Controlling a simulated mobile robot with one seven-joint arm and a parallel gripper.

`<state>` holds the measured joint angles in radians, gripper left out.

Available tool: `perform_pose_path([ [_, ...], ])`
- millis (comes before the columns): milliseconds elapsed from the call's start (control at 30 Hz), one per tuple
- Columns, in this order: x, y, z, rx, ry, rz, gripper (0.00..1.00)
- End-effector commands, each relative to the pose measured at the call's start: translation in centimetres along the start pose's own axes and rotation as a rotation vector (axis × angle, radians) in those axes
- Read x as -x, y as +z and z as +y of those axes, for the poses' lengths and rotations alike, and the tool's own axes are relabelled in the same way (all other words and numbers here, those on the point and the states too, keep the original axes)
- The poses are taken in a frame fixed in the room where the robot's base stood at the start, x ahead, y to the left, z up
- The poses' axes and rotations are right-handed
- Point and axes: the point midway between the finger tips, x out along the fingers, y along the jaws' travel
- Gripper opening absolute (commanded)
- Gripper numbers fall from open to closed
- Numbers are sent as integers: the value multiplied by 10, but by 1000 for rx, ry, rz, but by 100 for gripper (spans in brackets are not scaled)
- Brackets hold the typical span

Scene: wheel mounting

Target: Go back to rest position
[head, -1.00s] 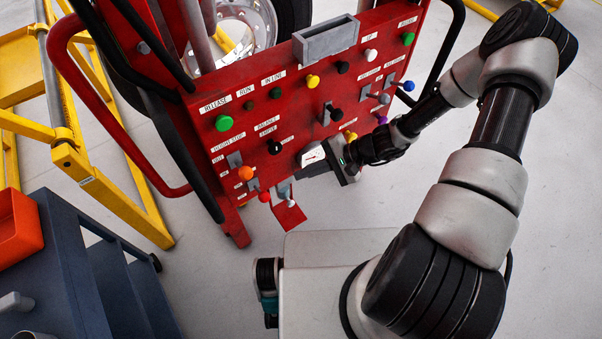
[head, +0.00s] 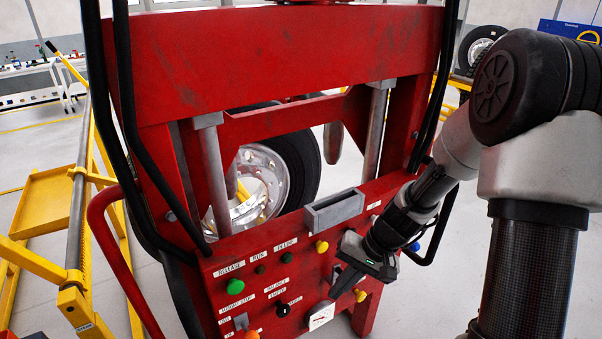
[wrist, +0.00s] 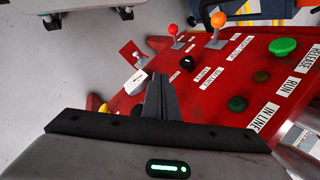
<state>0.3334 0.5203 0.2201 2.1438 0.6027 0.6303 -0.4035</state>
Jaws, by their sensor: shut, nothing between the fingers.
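My gripper (head: 342,284) is in front of the red control panel (head: 214,268), at its lower middle in the head view. In the wrist view its fingers (wrist: 160,85) are together with nothing between them, pointing along the panel face. A green button (head: 236,288) sits to its left, and a yellow knob (head: 360,296) shows just right of the gripper. My arm reaches in from the right. I cannot tell how far the fingertips are from the panel.
A wheel (head: 272,180) stands behind the red frame. A red tubular handle (head: 98,215) sticks out at the left. Yellow rails (head: 75,300) stand further left. In the wrist view, orange (wrist: 219,20) and red (wrist: 173,30) levers rise from the panel. Grey floor shows at the left.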

Motion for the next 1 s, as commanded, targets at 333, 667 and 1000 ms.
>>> perform_pose_path([
  [333, 180, 64, -52, 237, 224, 218, 0],
  [667, 289, 144, -59, 341, 356, 450, 0],
  [1000, 311, 167, -52, 354, 383, 526, 0],
])
